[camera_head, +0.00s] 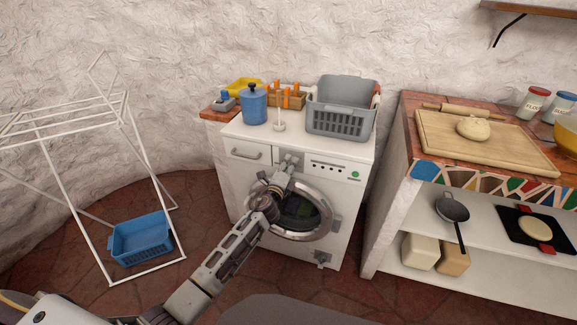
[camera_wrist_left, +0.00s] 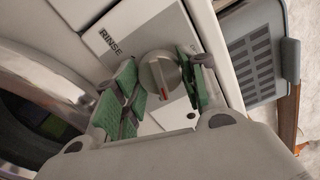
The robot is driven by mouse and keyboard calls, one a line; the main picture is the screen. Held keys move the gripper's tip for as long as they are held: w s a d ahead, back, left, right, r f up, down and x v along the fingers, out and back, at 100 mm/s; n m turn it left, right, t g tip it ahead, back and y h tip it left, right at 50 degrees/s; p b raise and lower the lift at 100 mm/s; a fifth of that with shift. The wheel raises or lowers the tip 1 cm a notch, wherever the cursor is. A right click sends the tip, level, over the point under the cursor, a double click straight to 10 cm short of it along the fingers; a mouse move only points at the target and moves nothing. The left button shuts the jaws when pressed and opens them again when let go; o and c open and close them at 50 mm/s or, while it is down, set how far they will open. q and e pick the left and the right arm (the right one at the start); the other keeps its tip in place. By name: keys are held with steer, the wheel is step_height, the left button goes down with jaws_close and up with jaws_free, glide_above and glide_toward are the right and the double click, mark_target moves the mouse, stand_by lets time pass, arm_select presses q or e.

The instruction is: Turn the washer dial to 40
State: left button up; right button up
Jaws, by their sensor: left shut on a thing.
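The white washer (camera_head: 346,203) stands against the wall, its round door below the control panel. My left gripper (camera_head: 289,164) reaches up to the panel from the lower left. In the left wrist view its green-padded fingers (camera_wrist_left: 167,84) are shut on the grey dial (camera_wrist_left: 158,72), one on either side. The dial carries a pale pointer with a red mark. The word RINSE shows on the panel beside the dial. No 40 mark is readable; the fingers cover part of the panel. My right gripper is not in view.
A grey basket (camera_head: 342,122) and a blue canister (camera_head: 254,106) stand on the washer. A white drying rack (camera_head: 98,215) with a blue basket (camera_head: 140,240) stands at left. A shelf counter with a wooden board (camera_head: 435,140) is at right. Floor is clear between rack and washer.

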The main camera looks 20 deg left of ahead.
arm_select(q)
steer(key=shift+m, duration=1.5)
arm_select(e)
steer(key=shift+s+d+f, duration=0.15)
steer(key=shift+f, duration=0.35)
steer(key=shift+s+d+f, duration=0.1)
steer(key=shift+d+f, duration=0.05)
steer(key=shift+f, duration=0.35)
arm_select(q)
steer(key=shift+f, duration=0.1)
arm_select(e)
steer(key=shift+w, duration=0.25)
arm_select(q)
steer(key=o, duration=1)
steer(key=shift+o, duration=0.4)
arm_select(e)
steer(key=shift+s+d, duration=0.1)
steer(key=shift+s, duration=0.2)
arm_select(q)
steer(key=shift+s, duration=0.1)
